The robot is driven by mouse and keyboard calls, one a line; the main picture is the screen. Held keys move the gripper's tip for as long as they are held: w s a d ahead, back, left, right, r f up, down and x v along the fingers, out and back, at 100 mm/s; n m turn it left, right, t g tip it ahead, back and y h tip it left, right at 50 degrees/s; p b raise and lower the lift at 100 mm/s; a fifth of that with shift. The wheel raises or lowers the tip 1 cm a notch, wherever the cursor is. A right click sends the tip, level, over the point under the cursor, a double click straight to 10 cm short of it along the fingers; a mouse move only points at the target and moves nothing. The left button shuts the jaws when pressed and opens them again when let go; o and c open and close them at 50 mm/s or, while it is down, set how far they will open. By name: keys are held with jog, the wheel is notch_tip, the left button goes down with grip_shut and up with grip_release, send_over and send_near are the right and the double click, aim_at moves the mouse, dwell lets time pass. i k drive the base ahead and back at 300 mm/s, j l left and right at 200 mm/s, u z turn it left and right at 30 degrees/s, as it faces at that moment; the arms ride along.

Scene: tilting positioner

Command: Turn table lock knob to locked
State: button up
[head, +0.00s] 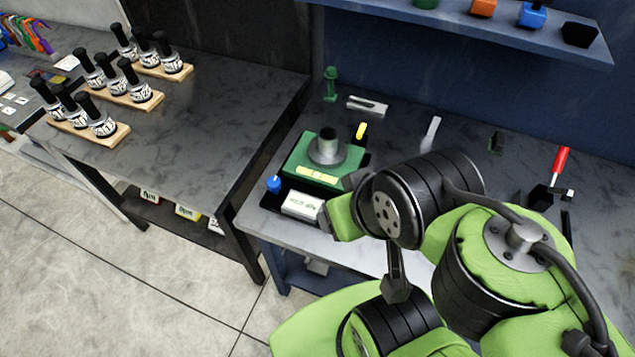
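The tilting positioner (301,169) stands on the grey workbench in the head view. It has a green body and a round grey table with a black cylinder on top. A blue knob (274,184) sits at its front left corner, and a yellow-tipped lever (361,130) stands behind it on the right. I cannot tell for certain which is the table lock knob, nor its setting. The end of my arm, with my gripper (338,207), is at the positioner's front right. My wrist hides most of it, and its fingers cannot be made out clearly.
A white labelled box (301,204) sits at the positioner's front. A green upright part (330,84) and a grey block (368,106) stand behind. A red-handled tool (560,161) lies at right. A blue shelf (520,38) overhangs the back. The left bench (215,110) holds several tool holders.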

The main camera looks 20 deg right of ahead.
aim_at(360, 133)
jog(key=i+j+z, duration=0.15)
jog(key=j+z, duration=0.2)
jog(key=i+j+z, duration=0.1)
jog(key=j+z, duration=0.15)
jog(key=z, duration=0.15)
jog(key=j+z, duration=0.35)
